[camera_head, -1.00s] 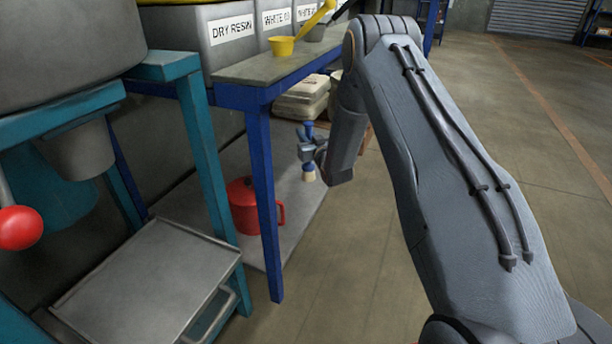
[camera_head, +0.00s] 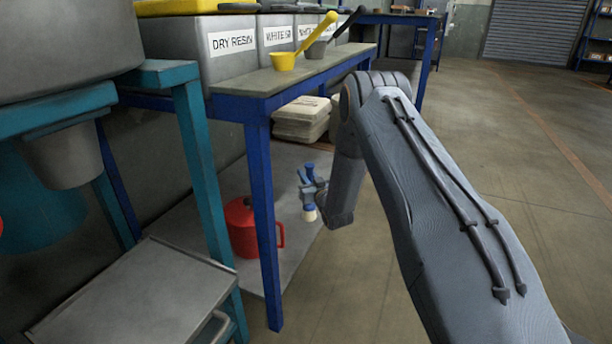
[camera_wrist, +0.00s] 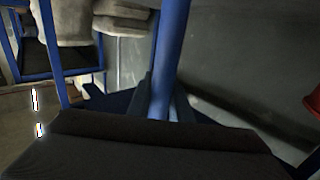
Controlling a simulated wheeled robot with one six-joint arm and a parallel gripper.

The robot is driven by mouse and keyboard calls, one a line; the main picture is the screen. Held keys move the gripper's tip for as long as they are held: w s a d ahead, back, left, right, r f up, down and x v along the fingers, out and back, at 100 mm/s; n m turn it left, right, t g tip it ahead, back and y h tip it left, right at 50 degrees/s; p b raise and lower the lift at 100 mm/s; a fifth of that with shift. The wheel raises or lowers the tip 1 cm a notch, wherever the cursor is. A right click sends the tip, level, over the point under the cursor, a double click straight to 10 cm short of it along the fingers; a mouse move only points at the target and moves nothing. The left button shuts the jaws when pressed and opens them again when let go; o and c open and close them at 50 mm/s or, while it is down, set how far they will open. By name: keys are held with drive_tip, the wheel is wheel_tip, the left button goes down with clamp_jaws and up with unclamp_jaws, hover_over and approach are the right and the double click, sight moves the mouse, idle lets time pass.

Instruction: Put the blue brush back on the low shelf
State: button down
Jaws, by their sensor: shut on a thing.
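The blue brush (camera_head: 309,198), with a pale bristle tip, hangs bristles down in my gripper (camera_head: 312,187). My gripper is shut on it beside the bench's blue front leg, and the brush shows against the low shelf. In the wrist view, its blue handle (camera_wrist: 170,50) rises between my fingers (camera_wrist: 160,105); the bristles are hidden there. The low shelf (camera_head: 292,162) is a grey board under the bench, close to the floor. I cannot tell whether the brush touches it.
A red can (camera_head: 240,228) stands on the low shelf behind the blue leg (camera_head: 262,200). Pale sacks (camera_head: 301,118) are stacked farther back. Yellow (camera_head: 287,60) and grey scoops lie on the bench top above. A grey tray cart (camera_head: 130,290) is at front left.

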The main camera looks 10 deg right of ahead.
drive_tip(key=c, duration=1.6)
unclamp_jaws()
drive_tip(key=s+p, duration=0.2)
drive_tip(key=s, duration=0.2)
drive_tip(key=s+d+p, duration=0.1)
drive_tip(key=s+p, duration=0.1)
drive_tip(key=s, duration=0.2)
drive_tip(key=s+p, duration=0.2)
drive_tip(key=s, duration=0.2)
drive_tip(key=shift+d+r, duration=0.1)
drive_tip(key=shift+d, duration=0.3)
